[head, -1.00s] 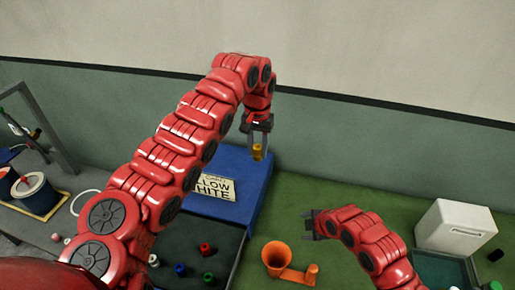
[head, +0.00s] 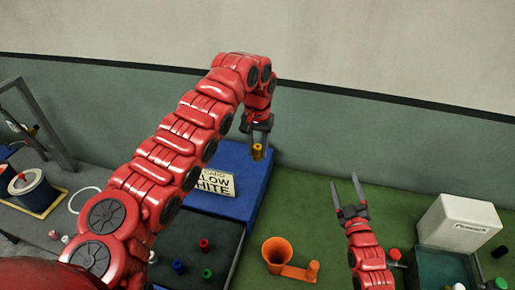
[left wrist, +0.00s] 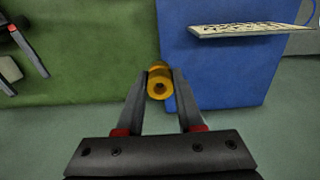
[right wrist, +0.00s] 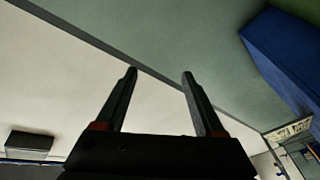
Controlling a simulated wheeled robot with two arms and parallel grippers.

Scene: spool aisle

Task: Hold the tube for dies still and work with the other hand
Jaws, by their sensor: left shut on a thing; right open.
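My left gripper (head: 257,143) is shut on a small yellow-orange tube (head: 257,153), held upright above the blue platform's right edge. In the left wrist view the tube (left wrist: 160,83) sits between the fingertips, its end with a dark round hole facing the camera. My right gripper (head: 346,186) is open and empty over the green surface, to the right of the tube and apart from it. In the right wrist view its fingers (right wrist: 160,75) are spread, with only wall between them.
A blue platform (head: 243,180) bears a lettered sign (head: 214,183). An orange funnel (head: 277,251) stands on the green mat (head: 310,205). A dark tray (head: 220,240) holds several small coloured pieces. At right are a white box (head: 458,226) and dark green bin (head: 445,268).

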